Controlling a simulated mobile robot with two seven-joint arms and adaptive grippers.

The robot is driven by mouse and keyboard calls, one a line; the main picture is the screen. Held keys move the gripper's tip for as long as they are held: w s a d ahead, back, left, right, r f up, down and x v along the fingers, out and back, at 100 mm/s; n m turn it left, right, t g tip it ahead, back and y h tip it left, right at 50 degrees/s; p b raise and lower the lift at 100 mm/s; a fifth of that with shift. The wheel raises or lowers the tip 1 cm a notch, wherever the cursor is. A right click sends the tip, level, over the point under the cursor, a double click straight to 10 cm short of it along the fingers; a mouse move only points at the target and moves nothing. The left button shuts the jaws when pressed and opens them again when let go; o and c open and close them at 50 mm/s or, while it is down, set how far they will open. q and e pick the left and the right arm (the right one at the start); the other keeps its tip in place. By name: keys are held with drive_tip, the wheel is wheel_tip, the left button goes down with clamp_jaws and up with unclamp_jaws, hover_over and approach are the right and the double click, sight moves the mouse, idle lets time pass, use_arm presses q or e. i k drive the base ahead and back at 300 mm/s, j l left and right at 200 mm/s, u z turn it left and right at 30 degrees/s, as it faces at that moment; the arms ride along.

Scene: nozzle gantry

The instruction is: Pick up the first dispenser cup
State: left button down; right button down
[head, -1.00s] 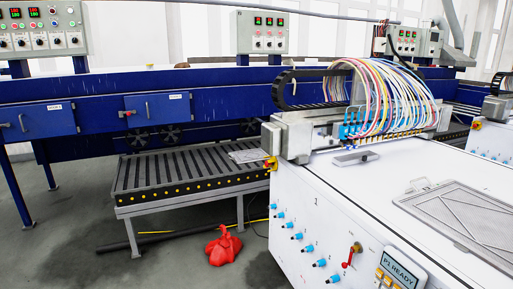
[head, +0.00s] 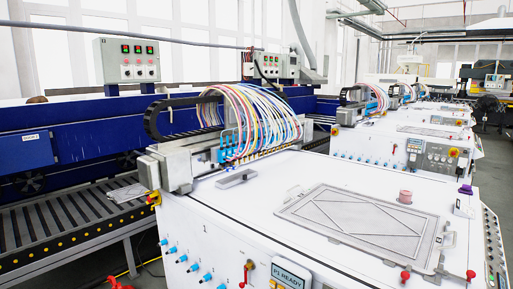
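A small pink cup-shaped piece (head: 405,196) stands upright on the white machine top, at the far edge of the grey framed plate (head: 350,219). A smaller purple piece (head: 466,189) sits further right near the machine's right edge. I cannot tell for certain which of these is a dispenser cup. Neither of my grippers is in the head view.
The nozzle gantry (head: 178,165) with its bundle of coloured hoses stands at the machine's left rear. A small grey block (head: 236,179) lies before it. Red knobs (head: 470,274) stick up at the front right. A roller conveyor (head: 65,219) runs at left.

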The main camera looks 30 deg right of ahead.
sight(406, 193)
drive_tip(key=z, duration=1.9)
drive_tip(key=i+l+z, duration=0.35)
drive_tip(key=l, duration=0.35)
drive_tip(key=i+l+z, duration=0.35)
drive_tip(key=i+l, duration=0.2)
drive_tip(key=i+l+z, duration=0.35)
drive_tip(key=i, duration=0.3)
drive_tip(key=i+l+z, duration=0.35)
drive_tip(key=i, duration=0.25)
